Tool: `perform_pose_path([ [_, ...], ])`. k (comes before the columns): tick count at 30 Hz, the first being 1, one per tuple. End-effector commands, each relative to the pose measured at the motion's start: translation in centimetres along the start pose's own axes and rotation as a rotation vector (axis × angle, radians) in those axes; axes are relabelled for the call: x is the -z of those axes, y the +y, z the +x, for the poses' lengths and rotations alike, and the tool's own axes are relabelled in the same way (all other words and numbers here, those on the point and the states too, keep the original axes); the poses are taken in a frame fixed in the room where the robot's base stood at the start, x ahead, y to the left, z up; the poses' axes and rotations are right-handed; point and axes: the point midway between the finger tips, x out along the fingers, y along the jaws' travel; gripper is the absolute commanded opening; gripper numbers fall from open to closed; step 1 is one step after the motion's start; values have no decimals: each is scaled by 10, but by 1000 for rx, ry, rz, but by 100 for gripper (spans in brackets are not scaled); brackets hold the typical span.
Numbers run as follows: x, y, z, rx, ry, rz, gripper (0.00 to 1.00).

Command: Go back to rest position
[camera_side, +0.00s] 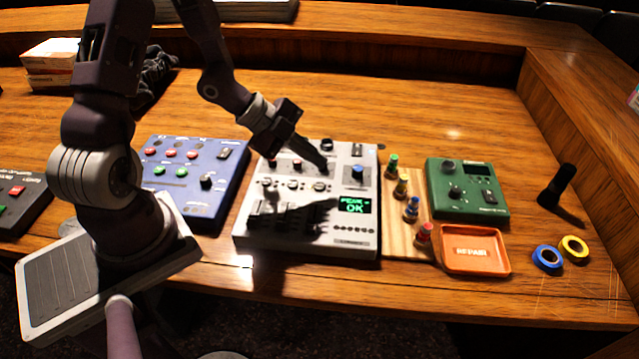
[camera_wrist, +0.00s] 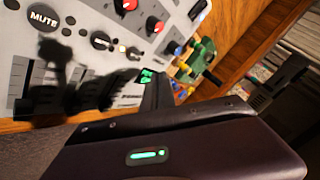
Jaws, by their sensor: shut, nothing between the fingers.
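My gripper (camera_side: 318,158) is shut and empty. In the side view its tip hangs over the upper part of the white mixing console (camera_side: 245,226), near its knobs; I cannot tell whether it touches them. In the wrist view the console (camera_wrist: 92,18) fills the upper left, with a MUTE button (camera_wrist: 43,17), faders and several knobs. My gripper's dark body covers the lower part of that view, and its finger hides part of the console. The arm's shadow falls across the faders.
A blue box (camera_side: 190,170) stands left of the console. To the right are a wooden strip with several coloured knobs (camera_side: 412,208), a green box (camera_side: 465,190), an orange REPAIR tray (camera_side: 475,269), two tape rolls (camera_side: 547,257) and an upright black object (camera_side: 558,185).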

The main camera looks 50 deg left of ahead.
Motion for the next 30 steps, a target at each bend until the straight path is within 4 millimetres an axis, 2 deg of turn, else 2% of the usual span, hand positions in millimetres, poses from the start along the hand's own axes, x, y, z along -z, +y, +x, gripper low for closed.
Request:
perform_pose_path([
  [5, 8, -8, -11, 1, -1, 1, 0],
  [13, 8, -9, -12, 0, -3, 0, 0],
  [17, 2, -25, -24, 22, -147, -26, 0],
  [20, 1, -53, -62, 113, -398, -138, 0],
  [21, 7, -62, -84, 171, -492, -214, 0],
  [23, 22, -66, -119, 264, -595, -354, 0],
  [25, 47, -55, -159, 366, -657, -558, 0],
  [27, 77, -29, -190, 427, -652, -779, 0],
  [30, 119, 18, -216, 417, -576, -1055, 0],
])
